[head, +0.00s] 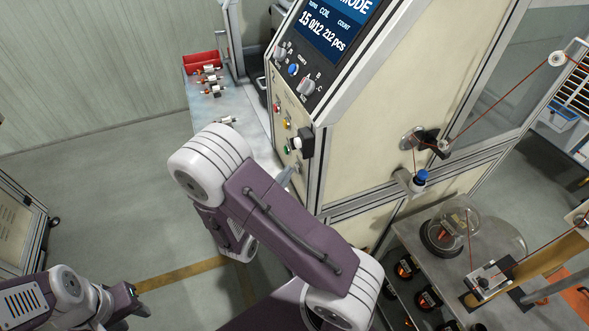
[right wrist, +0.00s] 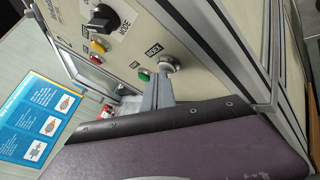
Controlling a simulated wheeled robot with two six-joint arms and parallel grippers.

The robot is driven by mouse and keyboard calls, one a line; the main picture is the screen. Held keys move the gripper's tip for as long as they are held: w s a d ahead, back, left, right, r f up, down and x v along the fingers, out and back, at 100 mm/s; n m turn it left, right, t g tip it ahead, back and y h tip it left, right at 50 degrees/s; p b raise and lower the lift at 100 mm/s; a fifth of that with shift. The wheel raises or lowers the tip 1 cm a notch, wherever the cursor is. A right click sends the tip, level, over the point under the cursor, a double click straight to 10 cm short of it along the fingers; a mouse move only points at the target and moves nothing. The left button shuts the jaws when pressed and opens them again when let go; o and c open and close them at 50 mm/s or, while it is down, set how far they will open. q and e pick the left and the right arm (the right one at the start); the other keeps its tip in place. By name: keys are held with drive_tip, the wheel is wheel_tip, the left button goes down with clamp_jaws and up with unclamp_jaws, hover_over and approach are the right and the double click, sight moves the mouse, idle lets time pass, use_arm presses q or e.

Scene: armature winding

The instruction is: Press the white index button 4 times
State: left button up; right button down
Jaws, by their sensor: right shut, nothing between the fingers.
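The white index button (right wrist: 168,64) sits in a metal ring on the cream machine panel, beside the green button (right wrist: 144,76) in the right wrist view. My right gripper (right wrist: 159,80) is shut and empty, with its fingertips right at the lower edge of the index button. I cannot tell whether they touch it. In the head view my right gripper (head: 287,176) reaches the panel's lower part, with the index button (head: 298,167) small beside the tips. Of my left arm only links show at the lower left; its gripper is not visible.
A black mode knob (head: 307,141) and a yellow button (head: 286,124) are above on the panel. The machine's screen (head: 335,30) reads 15, 0/12 and 212 pcs. A side table (head: 240,140) with small armatures stands left of the machine.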

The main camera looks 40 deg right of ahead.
drive_tip(key=shift+d, duration=0.15)
idle(0.5)
drive_tip(key=shift+w+a, duration=0.1)
drive_tip(key=shift+a, duration=0.75)
drive_tip(key=shift+a, duration=0.1)
drive_tip(key=a, duration=0.2)
drive_tip(key=w+a, duration=0.1)
drive_tip(key=a, duration=0.1)
drive_tip(key=shift+w+a, duration=0.1)
drive_tip(key=shift+a, duration=0.2)
idle(0.4)
